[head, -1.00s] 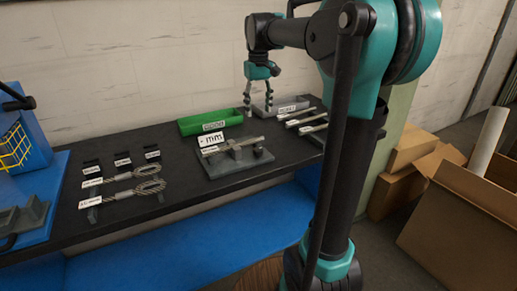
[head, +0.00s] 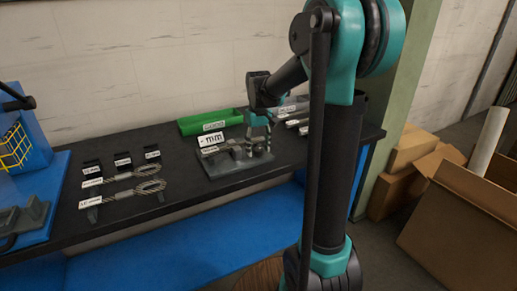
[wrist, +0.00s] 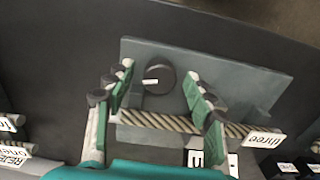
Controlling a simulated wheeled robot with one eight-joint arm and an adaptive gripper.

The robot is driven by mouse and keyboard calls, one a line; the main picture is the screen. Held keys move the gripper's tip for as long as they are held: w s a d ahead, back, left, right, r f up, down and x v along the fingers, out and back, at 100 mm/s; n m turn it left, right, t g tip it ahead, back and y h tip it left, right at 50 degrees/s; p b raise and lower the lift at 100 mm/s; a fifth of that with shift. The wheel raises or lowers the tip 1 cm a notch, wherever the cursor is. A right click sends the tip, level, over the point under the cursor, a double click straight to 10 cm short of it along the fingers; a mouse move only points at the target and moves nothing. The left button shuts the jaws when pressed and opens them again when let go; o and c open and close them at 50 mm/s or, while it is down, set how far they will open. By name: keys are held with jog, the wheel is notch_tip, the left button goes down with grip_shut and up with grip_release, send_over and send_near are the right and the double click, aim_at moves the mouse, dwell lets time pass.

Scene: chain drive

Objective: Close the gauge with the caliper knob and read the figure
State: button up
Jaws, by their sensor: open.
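The gauge stands on a grey plate (head: 215,169) on the dark bench, with a white "mm" sign (head: 208,141) behind it. In the wrist view the grey plate (wrist: 255,82) carries a round dark knob (wrist: 160,82) with a white mark. A twisted, chain-like piece (wrist: 165,121) lies across the gauge, with a tag reading "three" (wrist: 263,140). My gripper (wrist: 158,74) is open, pointing down, with a finger on each side of the knob. Gaps show between fingers and knob. In the head view my gripper (head: 258,143) is over the plate's right part and hides the knob.
A green tray (head: 205,123) stands behind the gauge, with labelled pieces (head: 297,121) to the right. Two chain-like pieces on stands (head: 125,191) and several small black holders (head: 122,160) are at the left. Bare bench lies between them and the gauge.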

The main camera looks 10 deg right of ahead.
jog(key=shift+f, duration=0.2)
jog(key=c, duration=1.2)
jog(key=shift+o, duration=0.2)
jog(key=shift+m, duration=0.3)
jog(key=m, duration=0.3)
jog(key=shift+m, duration=2.5)
